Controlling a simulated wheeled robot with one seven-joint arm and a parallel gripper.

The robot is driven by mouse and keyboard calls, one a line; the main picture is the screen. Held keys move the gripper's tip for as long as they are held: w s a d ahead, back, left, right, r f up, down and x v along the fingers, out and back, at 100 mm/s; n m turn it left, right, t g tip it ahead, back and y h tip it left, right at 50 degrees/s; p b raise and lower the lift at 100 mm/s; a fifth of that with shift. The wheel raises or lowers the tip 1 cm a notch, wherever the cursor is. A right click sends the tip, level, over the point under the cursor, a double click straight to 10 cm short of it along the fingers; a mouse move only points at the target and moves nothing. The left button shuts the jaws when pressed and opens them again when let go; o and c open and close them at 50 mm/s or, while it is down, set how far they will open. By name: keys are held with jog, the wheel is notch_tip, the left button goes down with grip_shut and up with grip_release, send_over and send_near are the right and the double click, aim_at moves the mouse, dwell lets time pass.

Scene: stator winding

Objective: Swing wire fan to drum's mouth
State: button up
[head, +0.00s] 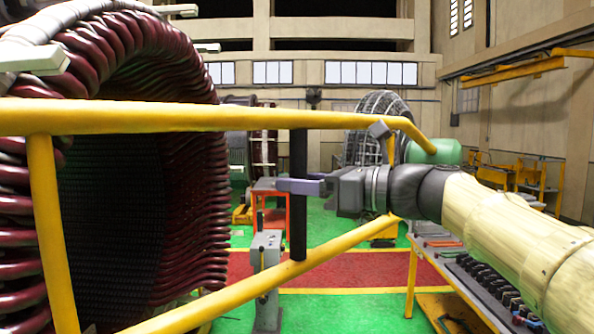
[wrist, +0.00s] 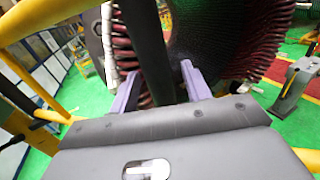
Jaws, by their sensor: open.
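The drum (head: 118,180) is the big round stator at left in the head view, ringed with dark red coils, its dark mouth facing me. Its coils also show at the top of the wrist view (wrist: 218,45). A yellow tube frame (head: 210,117) crosses in front of it, with an upright black bar (head: 298,235). My gripper (head: 285,186) is open at this bar. In the wrist view the bar (wrist: 145,50) runs between the two purple fingers, with gaps beside it. A round wire-caged thing (head: 378,115) stands behind; I cannot tell whether it is the wire fan.
A grey post (head: 267,270) stands on the green floor below the frame. A green cylinder (head: 437,151) is by the frame's right end. A bench (head: 475,280) with dark parts is at lower right. An orange stand (head: 270,205) is behind the bar.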

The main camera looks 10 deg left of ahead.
jog(key=shift+a, duration=0.5)
jog(key=shift+c, duration=0.5)
jog(key=shift+w, duration=0.1)
grip_shut()
jog(key=shift+a+r, duration=0.1)
jog(key=shift+a, duration=0.05)
